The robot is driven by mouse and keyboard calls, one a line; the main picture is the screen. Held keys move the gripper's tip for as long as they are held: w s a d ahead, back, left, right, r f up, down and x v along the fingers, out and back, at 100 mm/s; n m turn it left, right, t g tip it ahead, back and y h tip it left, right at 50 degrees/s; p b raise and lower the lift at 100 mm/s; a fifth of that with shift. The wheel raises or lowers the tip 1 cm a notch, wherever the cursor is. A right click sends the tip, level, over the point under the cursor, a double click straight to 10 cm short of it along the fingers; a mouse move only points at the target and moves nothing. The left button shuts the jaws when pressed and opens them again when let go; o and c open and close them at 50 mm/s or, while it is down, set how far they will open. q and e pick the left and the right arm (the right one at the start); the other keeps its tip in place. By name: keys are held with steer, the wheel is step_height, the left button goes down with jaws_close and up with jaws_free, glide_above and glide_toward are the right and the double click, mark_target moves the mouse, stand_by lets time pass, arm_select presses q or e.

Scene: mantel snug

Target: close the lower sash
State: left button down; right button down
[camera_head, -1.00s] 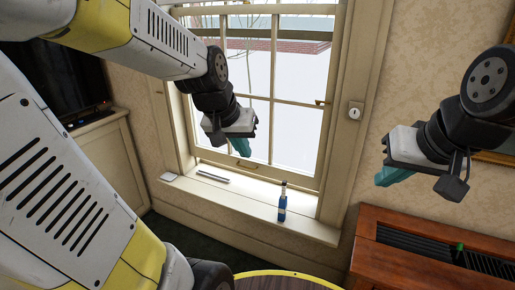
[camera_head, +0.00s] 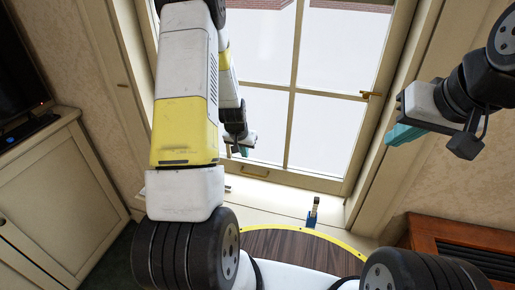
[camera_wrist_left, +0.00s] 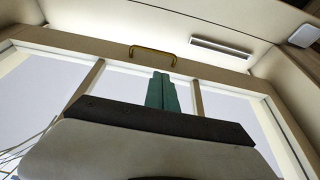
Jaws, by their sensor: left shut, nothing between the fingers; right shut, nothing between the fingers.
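The lower sash (camera_head: 300,180) is a cream frame with large panes; its bottom rail also shows in the left wrist view (camera_wrist_left: 215,72). A brass pull handle (camera_head: 254,173) is on that rail and shows in the left wrist view (camera_wrist_left: 152,47). I cannot tell the gap between rail and sill. My left gripper (camera_head: 243,151) is shut and empty in front of the panes near the handle; its teal fingers (camera_wrist_left: 162,92) point toward the rail, apparently short of the handle. My right gripper (camera_head: 393,136) is shut and empty, right of the window.
A blue bottle (camera_head: 312,214) stands on the sill below the sash's right part. A metal bar (camera_wrist_left: 220,48) and a small white object (camera_wrist_left: 303,35) lie on the sill. A round wooden table (camera_head: 300,245) with a yellow rim is close in front. A brass catch (camera_head: 371,94) is on the right.

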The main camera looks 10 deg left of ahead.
arm_select(q)
steer(key=x, duration=1.3)
steer(key=shift+s+f, duration=0.3)
steer(key=shift+f, duration=0.15)
step_height(320, 180, down, 11)
steer(key=shift+r, duration=0.2)
steer(key=shift+s+f, duration=0.15)
steer(key=shift+s, duration=0.05)
